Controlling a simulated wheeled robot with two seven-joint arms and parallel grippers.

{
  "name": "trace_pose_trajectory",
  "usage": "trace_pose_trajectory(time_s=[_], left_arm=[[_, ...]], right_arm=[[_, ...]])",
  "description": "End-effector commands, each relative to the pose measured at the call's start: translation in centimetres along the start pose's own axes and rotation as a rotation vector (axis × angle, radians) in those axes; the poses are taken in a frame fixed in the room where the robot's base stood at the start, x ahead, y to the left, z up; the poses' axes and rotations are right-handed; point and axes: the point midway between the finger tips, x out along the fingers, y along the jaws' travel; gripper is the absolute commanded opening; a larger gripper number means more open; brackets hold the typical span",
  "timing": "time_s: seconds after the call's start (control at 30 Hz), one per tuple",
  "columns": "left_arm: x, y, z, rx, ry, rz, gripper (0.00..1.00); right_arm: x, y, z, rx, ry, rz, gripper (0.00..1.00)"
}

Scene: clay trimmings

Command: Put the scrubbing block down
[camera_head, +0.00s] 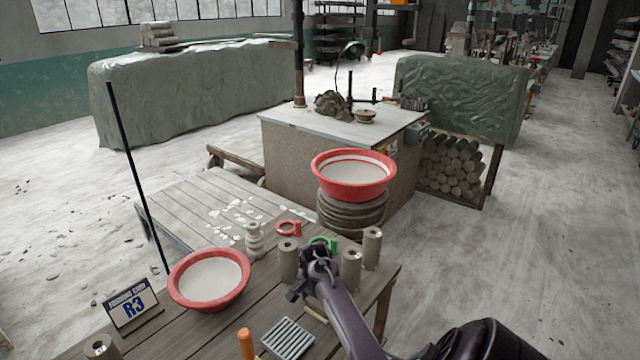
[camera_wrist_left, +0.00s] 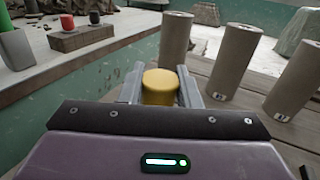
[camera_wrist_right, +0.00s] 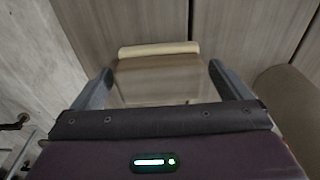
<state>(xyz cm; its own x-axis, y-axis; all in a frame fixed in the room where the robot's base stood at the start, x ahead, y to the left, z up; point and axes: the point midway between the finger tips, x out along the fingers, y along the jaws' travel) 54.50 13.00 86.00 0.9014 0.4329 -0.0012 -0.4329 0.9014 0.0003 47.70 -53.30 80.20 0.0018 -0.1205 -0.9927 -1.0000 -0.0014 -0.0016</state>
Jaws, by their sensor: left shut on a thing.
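The scrubbing block appears to be the pale-topped tan block (camera_wrist_right: 160,75) in the right wrist view, close between the fingers of my right gripper (camera_wrist_right: 160,72). The fingers are spread wide, and whether they touch its sides is hard to tell. In the head view my right gripper (camera_head: 316,256) is over the wooden table (camera_head: 185,335), among clay cylinders. A pale edge, perhaps of that block, shows under my right arm (camera_head: 317,312). My left gripper (camera_wrist_left: 160,88) is shut on a yellow rounded thing (camera_wrist_left: 160,87). My left gripper is not visible in the head view.
Clay cylinders (camera_head: 351,268) stand close beside my right gripper. A red bowl (camera_head: 178,294) is at the table's left edge, and another (camera_head: 352,188) sits on stacked discs.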

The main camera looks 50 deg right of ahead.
Motion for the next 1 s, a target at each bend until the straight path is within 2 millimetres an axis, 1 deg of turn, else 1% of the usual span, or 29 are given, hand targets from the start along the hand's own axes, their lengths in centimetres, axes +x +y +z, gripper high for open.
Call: trace_pose_trajectory(time_s=[0.27, 0.37, 0.47, 0.8, 0.9, 1.0], left_arm=[[0.0, 0.0, 0.1, -0.001, -0.002, 0.000, 0.00], [0.0, 0.0, 0.1, -0.001, -0.002, 0.000, 0.00], [0.0, 0.0, 0.1, -0.001, -0.002, 0.000, 0.00], [0.0, 0.0, 0.1, -0.001, -0.002, 0.000, 0.00], [0.0, 0.0, 0.1, -0.001, -0.002, 0.000, 0.00], [0.0, 0.0, 0.1, -0.001, -0.002, 0.000, 0.00]], right_arm=[[-0.1, 0.0, 0.0, 0.000, 0.000, 0.000, 0.99], [-0.6, 0.0, 0.0, 0.000, 0.001, -0.001, 0.99], [-2.0, -0.1, -0.1, -0.001, 0.002, -0.003, 0.99], [-9.1, -0.1, -0.1, 0.000, 0.002, -0.003, 0.99], [-10.7, 0.0, 0.0, -0.001, 0.002, -0.002, 0.99], [-11.7, 0.0, 0.0, 0.000, 0.001, -0.001, 0.99]])
